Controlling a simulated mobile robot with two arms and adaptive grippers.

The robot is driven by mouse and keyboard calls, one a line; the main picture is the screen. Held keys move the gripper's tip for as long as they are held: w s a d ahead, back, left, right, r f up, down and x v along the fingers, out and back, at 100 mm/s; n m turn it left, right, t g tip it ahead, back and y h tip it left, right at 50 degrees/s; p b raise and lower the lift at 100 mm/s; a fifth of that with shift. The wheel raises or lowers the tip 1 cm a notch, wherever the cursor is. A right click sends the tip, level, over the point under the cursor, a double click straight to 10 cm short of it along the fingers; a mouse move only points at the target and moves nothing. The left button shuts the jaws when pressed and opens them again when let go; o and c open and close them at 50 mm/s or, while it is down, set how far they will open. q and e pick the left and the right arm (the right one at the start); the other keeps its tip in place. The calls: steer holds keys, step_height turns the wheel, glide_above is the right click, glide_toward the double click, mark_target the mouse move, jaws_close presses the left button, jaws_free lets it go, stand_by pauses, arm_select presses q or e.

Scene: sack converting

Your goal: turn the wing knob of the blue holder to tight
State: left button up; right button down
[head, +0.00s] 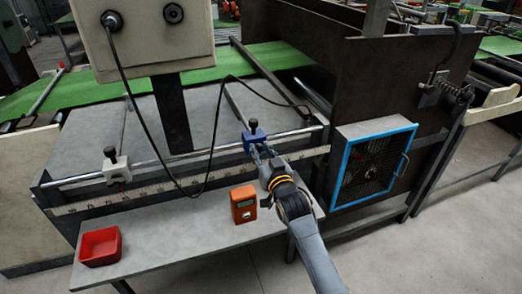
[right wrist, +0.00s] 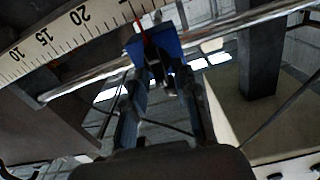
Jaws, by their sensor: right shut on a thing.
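The blue holder (head: 256,137) sits on the round metal rail, above the ruler strip, with a black knob on top. It also shows in the right wrist view (right wrist: 171,43), close in front of my fingers. My right gripper (head: 261,153) reaches up to the front of this holder. In the right wrist view, my right gripper (right wrist: 158,80) has a finger on each side of a small dark part, the wing knob (right wrist: 154,66), and is shut on it. The fingers partly hide the knob, and its turn angle cannot be told. My left gripper is not in view.
A white holder (head: 117,170) with a black knob sits further left on the rail (head: 190,155). A red tray (head: 100,246) and an orange meter (head: 243,204) are on the grey shelf (head: 185,235). A black cable hangs across the rail. A blue-framed guard (head: 372,162) stands right of my arm.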

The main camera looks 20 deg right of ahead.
steer(key=shift+d+f+m+p, duration=0.2)
steer(key=shift+m+p, duration=0.4)
steer(key=shift+m, duration=2.25)
steer(key=shift+d+f+m+p, duration=0.2)
steer(key=shift+m+p, duration=0.4)
steer(key=shift+m, duration=2.3)
steer(key=shift+d+f+m+p, duration=0.2)
steer(key=shift+m+p, duration=0.4)
steer(key=shift+m, duration=2.25)
steer(key=c, duration=1.4)
jaws_free()
steer(key=s, duration=1.2)
steer(key=shift+d, duration=0.15)
